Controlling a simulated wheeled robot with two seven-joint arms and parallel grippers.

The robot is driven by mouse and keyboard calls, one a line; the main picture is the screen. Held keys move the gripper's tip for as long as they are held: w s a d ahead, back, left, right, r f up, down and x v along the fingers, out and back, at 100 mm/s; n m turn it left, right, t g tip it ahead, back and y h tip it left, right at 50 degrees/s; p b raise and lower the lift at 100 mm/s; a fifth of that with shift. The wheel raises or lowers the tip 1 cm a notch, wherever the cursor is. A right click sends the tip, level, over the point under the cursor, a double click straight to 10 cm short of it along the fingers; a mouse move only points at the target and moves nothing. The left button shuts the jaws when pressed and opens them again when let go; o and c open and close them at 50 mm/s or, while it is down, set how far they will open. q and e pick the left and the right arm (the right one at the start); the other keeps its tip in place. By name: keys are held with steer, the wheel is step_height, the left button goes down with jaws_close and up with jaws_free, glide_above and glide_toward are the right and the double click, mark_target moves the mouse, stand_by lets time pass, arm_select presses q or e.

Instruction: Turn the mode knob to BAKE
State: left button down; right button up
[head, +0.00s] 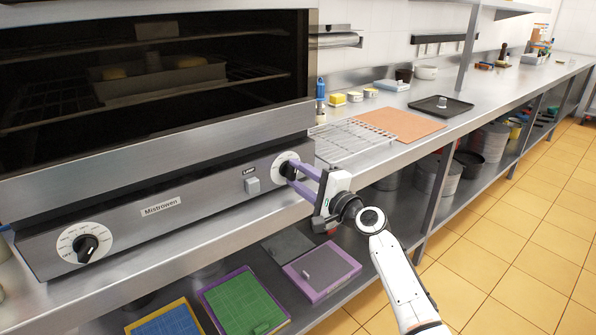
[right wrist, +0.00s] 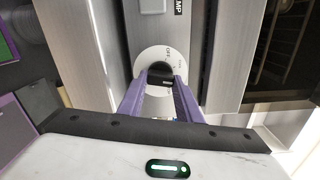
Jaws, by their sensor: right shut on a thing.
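The oven's front panel (head: 205,200) has a black knob (head: 288,169) on a white dial at its right end. My right gripper (head: 296,174), with purple fingers, is shut on this knob from the front. In the right wrist view the knob (right wrist: 160,73) sits between the two fingertips (right wrist: 161,84), with the white dial (right wrist: 151,57) around it. The dial's lettering is too small to read surely, and fingers hide part of it. A second black knob (head: 86,247) on a white marked dial is at the panel's left end. My left gripper is not in view.
A lamp switch (head: 252,186) sits left of the gripped knob. The oven door (head: 150,155) above is shut. A wire rack (head: 350,141) and an orange mat (head: 398,124) lie on the counter at right. Coloured boards (head: 243,302) lie on the shelf below.

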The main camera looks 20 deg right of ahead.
steer(key=shift+m+p, duration=0.4)
steer(key=shift+m, duration=0.7)
steer(key=o, duration=1)
steer(key=shift+o, duration=0.2)
steer(key=v, duration=1)
steer(key=shift+s+p, duration=0.2)
steer(key=shift+p, duration=0.2)
